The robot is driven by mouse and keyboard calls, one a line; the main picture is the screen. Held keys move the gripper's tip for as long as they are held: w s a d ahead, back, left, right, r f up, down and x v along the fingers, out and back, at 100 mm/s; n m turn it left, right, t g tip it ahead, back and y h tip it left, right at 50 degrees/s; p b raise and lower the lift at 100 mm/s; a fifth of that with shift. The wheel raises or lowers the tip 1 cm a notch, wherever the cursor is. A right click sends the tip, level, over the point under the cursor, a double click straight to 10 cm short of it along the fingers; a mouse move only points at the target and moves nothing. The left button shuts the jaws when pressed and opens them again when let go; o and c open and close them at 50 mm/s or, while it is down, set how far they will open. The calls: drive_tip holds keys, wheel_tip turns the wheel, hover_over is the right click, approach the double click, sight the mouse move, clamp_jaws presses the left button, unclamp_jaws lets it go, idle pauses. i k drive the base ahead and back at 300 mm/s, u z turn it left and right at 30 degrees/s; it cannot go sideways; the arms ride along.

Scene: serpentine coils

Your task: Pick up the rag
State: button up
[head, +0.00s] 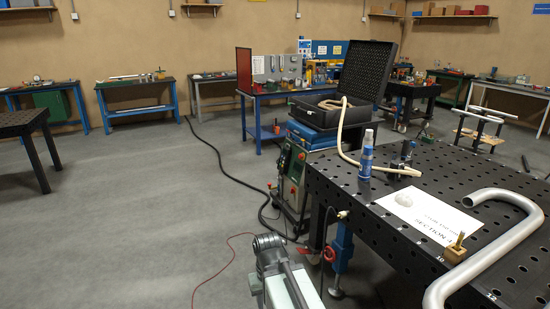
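Part of my arm shows at the bottom centre, on the floor side left of the table and well apart from the lump. My gripper's fingers cannot be made out in this view.
A blue spray bottle (366,155) and a dark clamp-like tool (403,155) stand behind the lump. A bent grey pipe (490,255) and a small wooden block (455,249) lie to its right. A black hose (226,177) crosses the floor. Open floor lies to the left.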

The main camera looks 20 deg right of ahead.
sight(402, 199)
drive_tip(key=i, duration=0.5)
drive_tip(key=z, duration=0.9)
drive_tip(key=i, duration=1.75)
drive_tip(key=u, duration=0.6)
